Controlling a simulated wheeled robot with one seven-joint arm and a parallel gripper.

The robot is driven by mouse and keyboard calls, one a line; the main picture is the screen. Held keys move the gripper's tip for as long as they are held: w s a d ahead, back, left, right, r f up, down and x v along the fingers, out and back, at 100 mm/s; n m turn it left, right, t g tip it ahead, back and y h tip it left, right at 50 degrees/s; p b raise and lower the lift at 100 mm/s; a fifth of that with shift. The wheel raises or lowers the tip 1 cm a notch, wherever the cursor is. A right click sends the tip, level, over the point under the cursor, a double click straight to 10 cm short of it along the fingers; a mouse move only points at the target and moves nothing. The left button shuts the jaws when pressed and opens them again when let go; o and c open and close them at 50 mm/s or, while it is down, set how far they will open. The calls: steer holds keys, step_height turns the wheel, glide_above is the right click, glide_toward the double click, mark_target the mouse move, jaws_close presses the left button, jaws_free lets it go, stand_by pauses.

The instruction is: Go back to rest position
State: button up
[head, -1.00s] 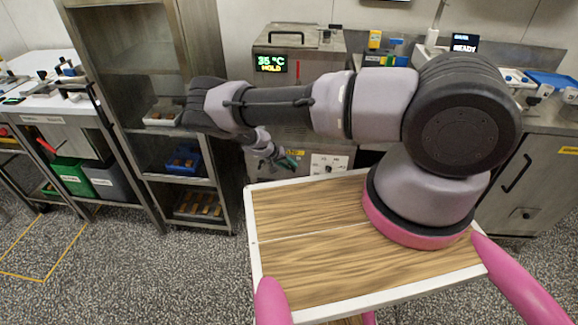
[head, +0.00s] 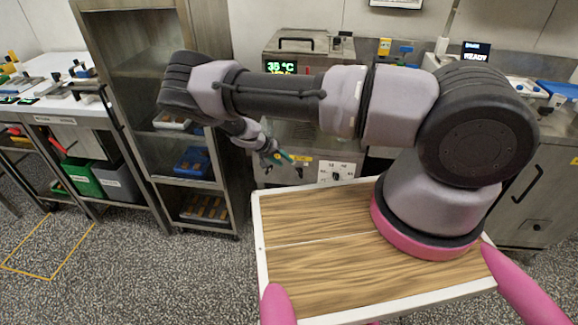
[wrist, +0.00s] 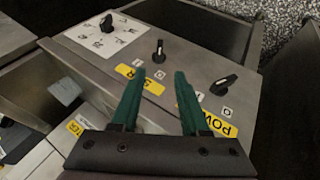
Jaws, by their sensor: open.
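My gripper (head: 283,157) hangs at the end of my arm, in front of the steel machine's lower front in the head view. In the wrist view its two green fingers (wrist: 154,98) stand apart with nothing between them. Beyond them is the machine's panel (wrist: 190,85) with black rotary knobs and yellow labels. A white dial plate (wrist: 103,38) with a black knob is at the upper left of that view. I cannot tell the exact gap between fingertips and panel, but no contact shows.
A steel shelf rack (head: 182,187) with bins stands left of the machine. A workbench (head: 62,113) with tools is at far left, above green (head: 84,178) and grey crates (head: 118,184). My arm partly covers the temperature display (head: 281,66). Grey floor (head: 130,275) is open at the front left.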

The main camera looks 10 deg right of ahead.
steer(key=shift+s+a+r, duration=0.1)
steer(key=shift+a+r, duration=0.1)
steer(key=shift+r, duration=0.1)
steer(key=shift+r, duration=0.1)
steer(key=s+d+r+m+y, duration=0.1)
steer(key=s+d+r+y, duration=0.15)
steer(key=r, duration=1.15)
steer(key=s+d+r+m+g+y, duration=0.1)
steer(key=r+y, duration=0.2)
steer(key=r, duration=1.1)
steer(key=s+d+r+m+y, duration=0.1)
steer(key=r+m+y, duration=0.15)
steer(key=r, duration=1.25)
steer(key=s+d+r+n+t+y, duration=0.1)
steer(key=s+d+r, duration=0.2)
steer(key=s+r, duration=0.35)
steer(key=s+d+r+n+t+y, duration=0.1)
steer(key=s+d+r+t, duration=0.15)
steer(key=s+r, duration=0.4)
steer(key=s+d+r+t, duration=0.1)
steer(key=s+r, duration=0.2)
steer(key=s, duration=0.2)
steer(key=s+d+r+t+h, duration=0.1)
steer(key=s+d+r, duration=0.1)
steer(key=s, duration=0.4)
steer(key=shift+s+r+n, duration=0.25)
steer(key=shift+r+n, duration=0.1)
steer(key=shift+r, duration=0.2)
